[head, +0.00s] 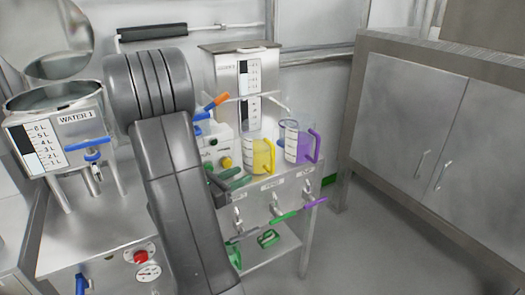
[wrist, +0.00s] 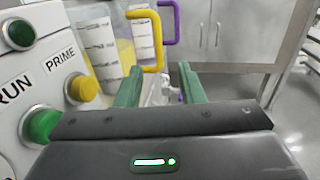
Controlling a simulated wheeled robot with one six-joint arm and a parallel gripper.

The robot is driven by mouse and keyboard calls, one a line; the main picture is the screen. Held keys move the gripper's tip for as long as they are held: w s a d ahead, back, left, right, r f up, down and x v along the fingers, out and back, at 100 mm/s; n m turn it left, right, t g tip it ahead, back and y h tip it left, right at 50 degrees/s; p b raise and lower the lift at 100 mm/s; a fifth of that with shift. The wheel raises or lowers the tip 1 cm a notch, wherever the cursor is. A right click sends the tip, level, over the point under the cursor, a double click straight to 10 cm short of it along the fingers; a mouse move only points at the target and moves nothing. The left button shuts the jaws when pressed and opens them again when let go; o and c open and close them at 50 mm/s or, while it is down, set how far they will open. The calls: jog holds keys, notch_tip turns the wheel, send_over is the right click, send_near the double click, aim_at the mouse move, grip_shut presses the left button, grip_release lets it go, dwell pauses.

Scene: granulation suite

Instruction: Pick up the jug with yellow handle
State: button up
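The jug with the yellow handle (head: 258,153) stands upright on the steel stand, holding some yellow liquid. In the wrist view this jug (wrist: 125,52) is ahead of the fingers, and its yellow handle (wrist: 158,42) rises above the gap between them. My gripper (wrist: 160,72) has two green fingers apart with nothing held. In the head view my gripper (head: 237,179) is at the stand's near side, just left of and below the jug, partly hidden by my arm. I cannot tell whether a finger touches the handle.
A jug with a purple handle (head: 292,142) stands close to the right. A panel with green and yellow buttons (wrist: 62,70) is close on the left. Taps with coloured levers (head: 283,218) stick out below. A water tank (head: 62,130) stands at the left. Floor is clear at right.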

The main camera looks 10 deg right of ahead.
aim_at(272, 172)
jog(key=x, duration=0.7)
jog(key=shift+d+r, duration=0.1)
jog(key=shift+d, duration=0.1)
jog(key=shift+w+x, duration=0.2)
jog(key=shift+x, duration=2.95)
jog(key=shift+a, duration=0.15)
grip_shut()
jog(key=shift+r, duration=0.1)
